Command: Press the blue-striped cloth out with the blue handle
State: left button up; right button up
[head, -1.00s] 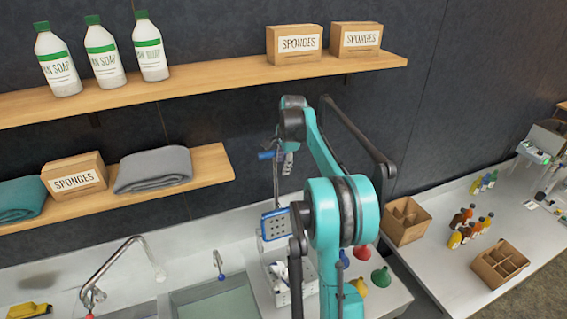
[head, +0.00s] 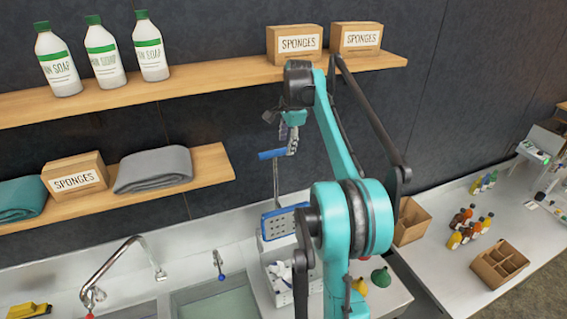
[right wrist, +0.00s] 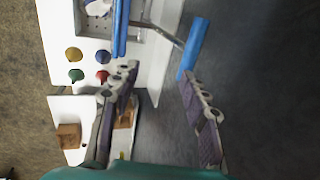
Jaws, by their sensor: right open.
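The blue handle (head: 272,154) tops a thin metal lever above the press, whose blue-edged perforated plate (head: 284,220) is tilted up. The handle also shows in the right wrist view (right wrist: 194,48), with the lever running left from it. My right gripper (head: 282,127) is open just above the handle in the head view. In the right wrist view its fingertips (right wrist: 159,73) are apart and empty, with the handle just beyond the right finger. A white and blue bit (right wrist: 97,7) in the press box may be the cloth; its stripes cannot be made out. My left gripper is not in view.
The press box (head: 283,292) stands right of the sink (head: 215,301). Coloured funnels (head: 380,277) stand on the counter by my arm. A shelf (head: 205,85) with soap bottles and sponge boxes is behind. Cardboard boxes (head: 500,264) and small bottles stand at right.

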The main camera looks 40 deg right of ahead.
jog(key=shift+s+r, duration=0.1)
jog(key=shift+r, duration=0.35)
jog(key=shift+a+f, duration=0.1)
jog(key=shift+f, duration=0.15)
jog(key=c, duration=0.7)
jog(key=f+t+b, duration=0.1)
jog(key=t, duration=0.1)
jog(key=a+f+n+t, duration=0.1)
jog(key=t, duration=0.1)
jog(key=w+a+f+t+b, duration=0.1)
jog(key=f, duration=0.1)
jog(key=shift+t+b, duration=0.3)
jog(key=shift+t, duration=0.1)
grip_shut()
jog(key=t+h+b, duration=0.2)
jog(key=t+h, duration=0.1)
jog(key=t, duration=0.2)
send_near(276, 154)
jog(key=shift+m+h, duration=0.3)
jog(key=shift+m, duration=0.2)
jog(key=p+x, duration=0.1)
jog(key=x, duration=0.6)
jog(key=shift+a+f+p, duration=0.15)
jog(key=shift+a+p, duration=0.05)
jog(key=shift+p, duration=0.2)
